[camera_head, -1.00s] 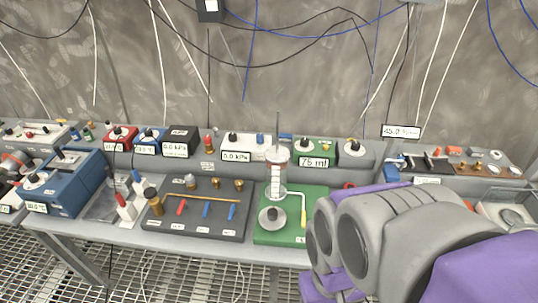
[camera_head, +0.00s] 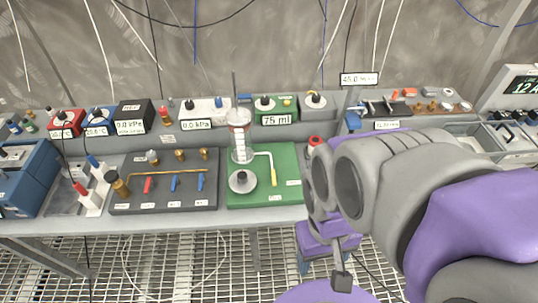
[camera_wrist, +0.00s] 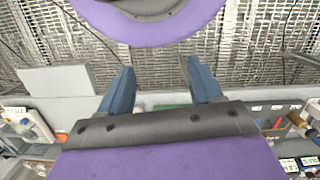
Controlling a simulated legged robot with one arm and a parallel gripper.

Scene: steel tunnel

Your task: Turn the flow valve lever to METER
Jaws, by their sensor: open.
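A dark valve panel (camera_head: 205,193) on the bench, left of centre in the head view, carries a brass pipe, one red lever (camera_head: 147,185) and two blue levers (camera_head: 174,183). To its right is a green board (camera_head: 285,190) with a clear cylinder (camera_head: 240,145), a round knob (camera_head: 242,181) and a pale-yellow-handled lever (camera_head: 273,176). The small labels are unreadable, so I cannot tell which lever is the flow valve's or its setting. My gripper (camera_wrist: 160,88) is open and empty in the wrist view, its blue fingers apart. It touches no lever.
Behind the boards stand small instruments, including a 75 ml display (camera_head: 277,119) and a 0.0 kPa display (camera_head: 196,125). A blue box (camera_head: 22,185) is at the left. My arm covers part of the bench at right. Metal grating (camera_head: 180,265) lies in front of the bench.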

